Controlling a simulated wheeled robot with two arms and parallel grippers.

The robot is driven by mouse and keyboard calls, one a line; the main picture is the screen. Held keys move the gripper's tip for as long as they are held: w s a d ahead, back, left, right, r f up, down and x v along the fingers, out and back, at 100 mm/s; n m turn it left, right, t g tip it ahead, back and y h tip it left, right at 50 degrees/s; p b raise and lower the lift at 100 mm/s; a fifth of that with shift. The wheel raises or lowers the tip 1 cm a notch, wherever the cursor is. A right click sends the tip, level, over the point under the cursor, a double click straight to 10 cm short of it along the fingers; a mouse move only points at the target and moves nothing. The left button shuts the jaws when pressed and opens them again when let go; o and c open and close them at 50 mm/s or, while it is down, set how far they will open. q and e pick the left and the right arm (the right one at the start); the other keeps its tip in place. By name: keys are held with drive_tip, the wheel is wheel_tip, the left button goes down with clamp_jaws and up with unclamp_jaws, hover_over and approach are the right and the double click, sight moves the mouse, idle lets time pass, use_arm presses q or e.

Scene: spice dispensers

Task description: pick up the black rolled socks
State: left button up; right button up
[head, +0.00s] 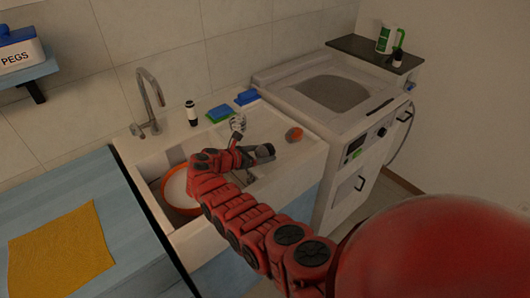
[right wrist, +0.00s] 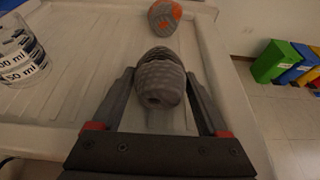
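The dark grey-black rolled socks (right wrist: 160,82) lie on the white ribbed drainboard, seen in the right wrist view. My right gripper (right wrist: 160,76) is open, with one finger on each side of the socks. The fingers are very close to the sides of the socks, and I see no clear squeeze. In the head view the right gripper (head: 262,153) is over the drainboard, and its fingers partly hide the socks. My left gripper is in neither view.
Grey-and-orange rolled socks (right wrist: 164,16) lie just beyond, near the drainboard edge. A clear measuring cup (right wrist: 20,52) stands to the left. The sink holds an orange-rimmed basin (head: 178,188). A white washing machine (head: 335,110) stands right of the sink.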

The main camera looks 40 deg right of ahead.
drive_tip(key=c, duration=0.8)
